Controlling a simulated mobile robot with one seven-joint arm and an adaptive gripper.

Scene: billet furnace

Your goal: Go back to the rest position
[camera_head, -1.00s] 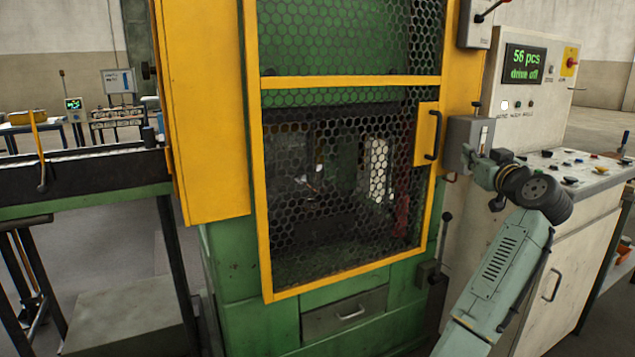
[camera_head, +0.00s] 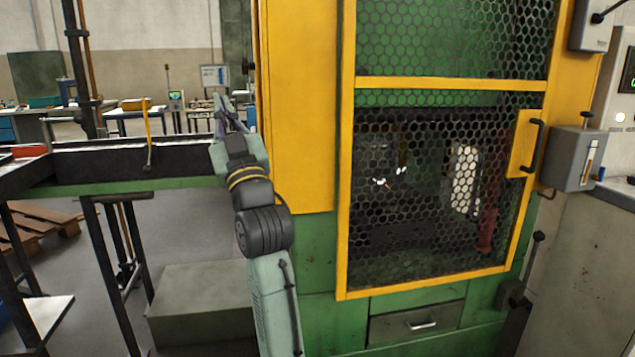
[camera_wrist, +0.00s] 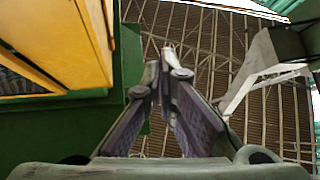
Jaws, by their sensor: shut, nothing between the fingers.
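My gripper (camera_head: 222,108) is raised at the left front of the machine, beside the yellow side panel (camera_head: 298,110) and above the end of the dark trough (camera_head: 105,160). Its fingers point up and are shut with nothing held. In the wrist view my gripper (camera_wrist: 167,62) shows its two fingers meeting at the tips, against the roof structure. The green and yellow machine side (camera_wrist: 65,125) stands close on the left in that view.
The yellow-framed mesh guard door (camera_head: 450,84) is closed. A grey box (camera_head: 578,158) with a lever sits at its right. A thin dark post (camera_head: 84,70) stands by the trough. A grey block (camera_head: 200,300) lies on the floor under the trough.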

